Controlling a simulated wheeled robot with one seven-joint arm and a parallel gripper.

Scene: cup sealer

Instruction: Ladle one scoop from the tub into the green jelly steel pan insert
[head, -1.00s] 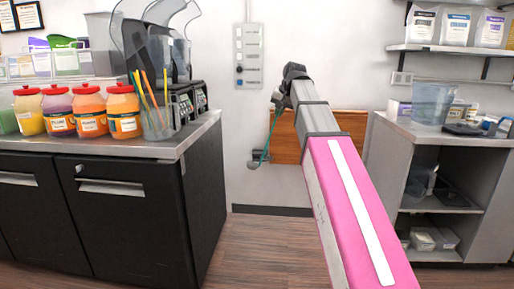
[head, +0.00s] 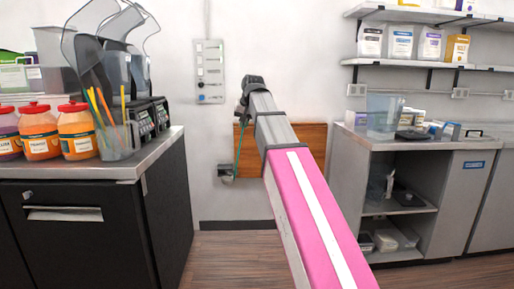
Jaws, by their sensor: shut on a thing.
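My arm reaches forward, and my gripper (head: 246,97) is at its far end, small and dark. It is shut on a thin teal handle (head: 240,142), seemingly the ladle's, which hangs down below it, slightly tilted. A small grey shape (head: 226,172) shows beside the handle's lower end. I cannot tell whether it is the ladle's bowl or a fitting on the wall. Whether the ladle holds anything cannot be seen. I cannot make out the tub or the green jelly steel pan insert in this view.
A black counter (head: 80,226) at left carries jars (head: 77,132), a pitcher of straws (head: 118,142) and blenders (head: 143,120). A wooden board (head: 310,150) is behind my arm. At right stands a grey counter (head: 440,200) with a clear container (head: 384,112). Open floor lies between the counters.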

